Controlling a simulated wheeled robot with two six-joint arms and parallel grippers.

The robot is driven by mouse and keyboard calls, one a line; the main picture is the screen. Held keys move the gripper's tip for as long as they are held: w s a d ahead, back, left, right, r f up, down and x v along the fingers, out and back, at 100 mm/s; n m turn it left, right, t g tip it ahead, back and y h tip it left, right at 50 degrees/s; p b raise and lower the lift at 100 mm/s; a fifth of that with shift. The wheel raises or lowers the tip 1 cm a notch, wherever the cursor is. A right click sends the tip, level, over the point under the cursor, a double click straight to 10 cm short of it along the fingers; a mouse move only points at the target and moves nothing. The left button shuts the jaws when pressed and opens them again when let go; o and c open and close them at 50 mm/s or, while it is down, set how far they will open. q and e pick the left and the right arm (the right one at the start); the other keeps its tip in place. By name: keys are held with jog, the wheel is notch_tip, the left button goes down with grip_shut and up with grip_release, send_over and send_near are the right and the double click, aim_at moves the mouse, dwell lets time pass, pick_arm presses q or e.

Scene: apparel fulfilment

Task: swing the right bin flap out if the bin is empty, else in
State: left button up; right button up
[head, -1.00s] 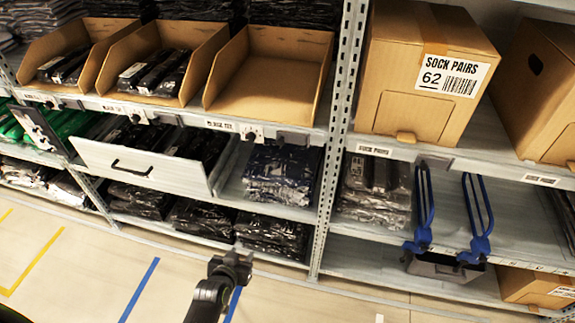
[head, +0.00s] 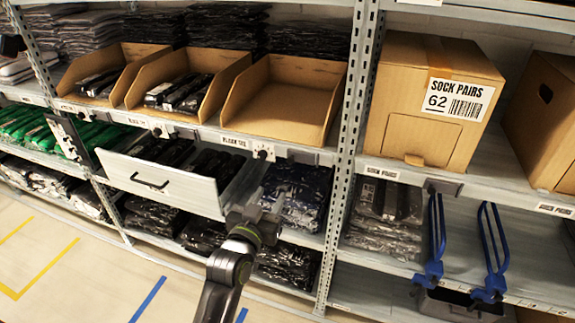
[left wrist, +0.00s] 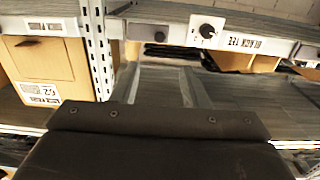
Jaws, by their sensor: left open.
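Three cardboard bins stand on the upper shelf. The right bin (head: 285,100) shows a bare floor and looks empty; the left bin (head: 100,83) and middle bin (head: 185,88) hold dark packs. On the shelf edge below the right bin is a small white plate with a dark knob (head: 263,151), and a grey piece lies flat along the edge beside it (head: 304,155). Which of these is the flap is unclear. The knob plate also shows in the left wrist view (left wrist: 207,30). My left gripper (head: 262,208) is open and empty, below that edge and apart from it. My right gripper is out of view.
An open drawer (head: 160,183) juts out left of my left gripper. Dark packs (head: 295,190) lie on the shelf behind it. A metal post (head: 352,130) and a sock box (head: 415,95) stand to the right. Blue handles (head: 435,235) rise lower right. The front floor is clear.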

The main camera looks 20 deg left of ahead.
aim_at(290, 162)
pick_arm(q)
jog(key=w, duration=0.8)
jog(key=w+p, duration=0.1)
jog(key=w, duration=0.4)
jog(key=shift+d, duration=0.25)
jog(key=shift+c, duration=0.3)
grip_shut()
